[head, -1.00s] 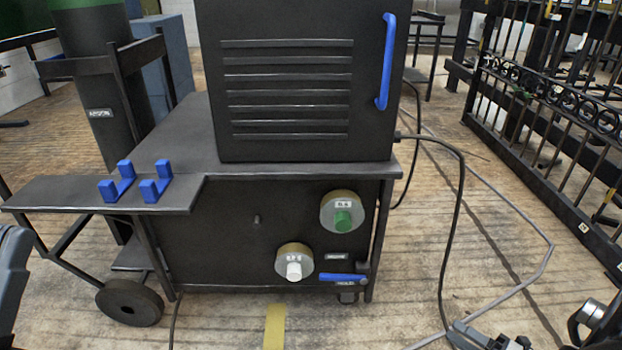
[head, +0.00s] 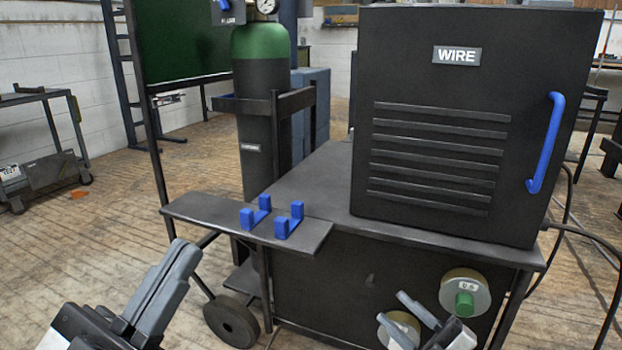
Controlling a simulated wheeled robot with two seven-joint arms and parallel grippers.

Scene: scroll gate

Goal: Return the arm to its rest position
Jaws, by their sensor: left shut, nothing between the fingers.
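My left gripper (head: 183,254) is at the lower left of the head view, in front of the cart's side shelf. Its grey fingers are together with nothing between them. My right gripper (head: 391,308) is at the bottom, right of centre, in front of the cart's lower panel. Its two fingers stand apart with no object seen between them. It partly covers the lower dial (head: 402,325). Most of both arms is out of view.
The dark cart (head: 340,285) carries a cabinet marked WIRE (head: 440,150) with a blue handle (head: 545,143). Blue hooks (head: 262,215) stand on its side shelf. A green-topped cylinder (head: 262,110) stands behind. A cable (head: 605,255) hangs at the right.

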